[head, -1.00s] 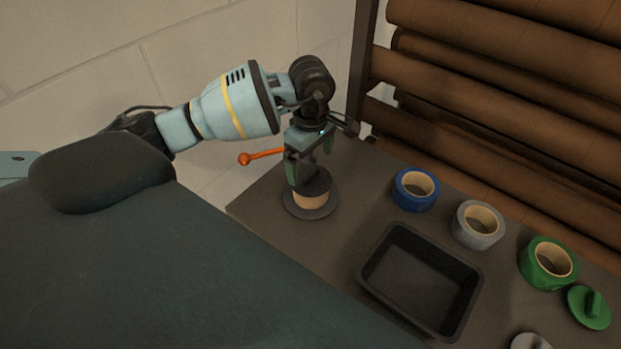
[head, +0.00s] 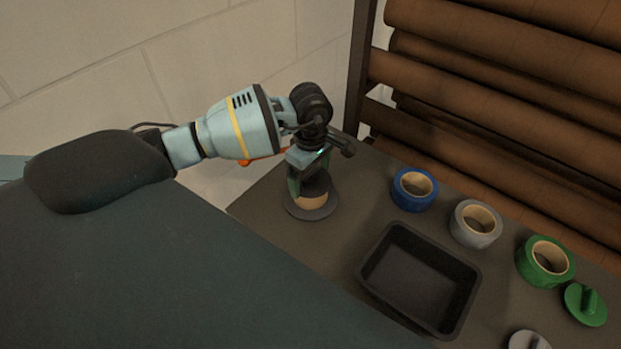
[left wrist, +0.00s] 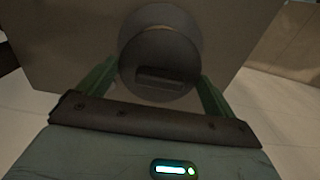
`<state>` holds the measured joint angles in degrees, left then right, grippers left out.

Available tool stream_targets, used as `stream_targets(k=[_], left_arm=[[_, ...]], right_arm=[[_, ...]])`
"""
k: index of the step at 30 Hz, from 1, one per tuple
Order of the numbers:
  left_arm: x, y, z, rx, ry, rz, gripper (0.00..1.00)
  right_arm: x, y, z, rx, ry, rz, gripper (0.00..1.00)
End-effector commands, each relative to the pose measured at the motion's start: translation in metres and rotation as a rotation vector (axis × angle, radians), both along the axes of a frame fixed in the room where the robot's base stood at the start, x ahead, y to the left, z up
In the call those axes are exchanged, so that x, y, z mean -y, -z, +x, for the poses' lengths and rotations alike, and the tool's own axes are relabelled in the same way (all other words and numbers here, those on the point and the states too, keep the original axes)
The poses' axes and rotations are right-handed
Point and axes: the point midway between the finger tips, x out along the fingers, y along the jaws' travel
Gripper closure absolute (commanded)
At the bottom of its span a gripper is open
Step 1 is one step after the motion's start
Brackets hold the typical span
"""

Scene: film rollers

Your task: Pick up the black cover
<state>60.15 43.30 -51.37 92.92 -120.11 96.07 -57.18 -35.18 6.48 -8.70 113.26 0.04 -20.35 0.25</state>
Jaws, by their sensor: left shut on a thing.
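The black cover (head: 317,186) is a dark round lid sitting on a tan core (head: 309,202) with a dark round base (head: 299,211), on the table's far left part. My left gripper (head: 310,178) reaches down over it and is shut on it. In the left wrist view, the cover (left wrist: 158,58) lies between my left gripper's two green fingers (left wrist: 158,88), with a raised bar-like grip on its top. The exact contact of the fingers is dim. My right gripper is in no view.
On the grey table (head: 262,205) stand a black tray (head: 372,280) and blue (head: 413,204), grey (head: 474,240) and green (head: 545,280) tape rolls. A green cover (head: 583,318) and a pale round piece (head: 528,341) lie at the right. Brown rolls (head: 500,90) hang on a rack behind.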

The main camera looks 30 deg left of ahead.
Motion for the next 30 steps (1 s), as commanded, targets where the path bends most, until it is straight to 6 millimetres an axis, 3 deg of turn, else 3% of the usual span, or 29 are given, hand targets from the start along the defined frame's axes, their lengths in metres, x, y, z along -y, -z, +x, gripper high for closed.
stream_targets(k=[8,15,30], left_arm=[[0.000,-0.006,0.000,0.002,0.000,-0.001,0.32],[-0.001,-0.038,0.001,0.004,0.000,0.001,0.32],[0.050,-0.044,-0.089,-0.001,0.005,0.000,0.32]], right_arm=[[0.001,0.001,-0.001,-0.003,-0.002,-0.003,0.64],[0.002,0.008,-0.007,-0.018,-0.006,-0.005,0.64],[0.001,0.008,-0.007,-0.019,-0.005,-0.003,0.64]])
